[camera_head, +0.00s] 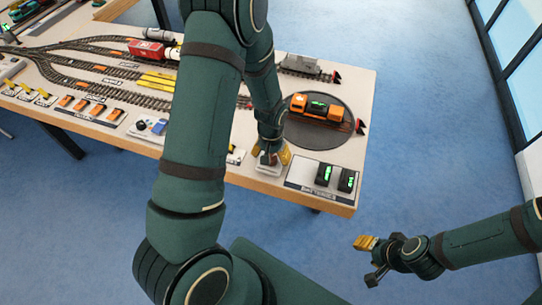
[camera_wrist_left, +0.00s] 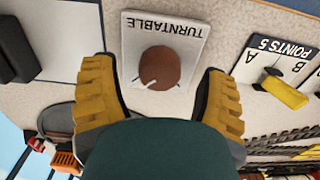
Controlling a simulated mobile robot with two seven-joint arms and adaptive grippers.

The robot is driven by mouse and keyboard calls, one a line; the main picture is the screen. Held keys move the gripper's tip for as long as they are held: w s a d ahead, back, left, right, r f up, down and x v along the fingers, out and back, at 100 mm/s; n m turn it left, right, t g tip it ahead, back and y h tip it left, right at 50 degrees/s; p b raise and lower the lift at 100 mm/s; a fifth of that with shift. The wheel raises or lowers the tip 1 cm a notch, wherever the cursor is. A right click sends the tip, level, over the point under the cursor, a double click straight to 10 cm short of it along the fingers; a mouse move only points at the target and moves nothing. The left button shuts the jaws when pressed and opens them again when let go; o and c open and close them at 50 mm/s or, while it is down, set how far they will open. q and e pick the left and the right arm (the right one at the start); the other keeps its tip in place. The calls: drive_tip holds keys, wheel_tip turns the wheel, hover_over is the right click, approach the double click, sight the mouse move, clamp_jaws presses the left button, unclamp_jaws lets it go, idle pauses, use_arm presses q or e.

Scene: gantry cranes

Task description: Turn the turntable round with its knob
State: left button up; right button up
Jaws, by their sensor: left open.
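The turntable (camera_head: 308,136) is a dark round disc at the right end of the layout table, with an orange and black locomotive (camera_head: 335,114) on its track. Its knob (camera_wrist_left: 160,68) is round and reddish brown with a white pointer mark, on a pale plate marked TURNTABLE (camera_wrist_left: 191,42). The plate's edge shows in the head view (camera_head: 264,170) at the table's front. My left gripper (camera_head: 271,155) is open over the plate; in the left wrist view its yellow fingers stand either side of the knob, apart from it. My right gripper (camera_head: 370,260) hangs off the table, its jaws unclear.
A tray with two black blocks with green displays (camera_head: 325,174) lies right of the plate. A POINTS 5 panel with a yellow lever (camera_wrist_left: 284,90) is close by. Tracks and wagons (camera_head: 147,50) fill the left. The blue floor (camera_head: 430,120) is clear at right.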

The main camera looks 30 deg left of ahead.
use_arm(q)
wheel_tip(320, 180, up, 11)
idle(0.4)
idle(0.4)
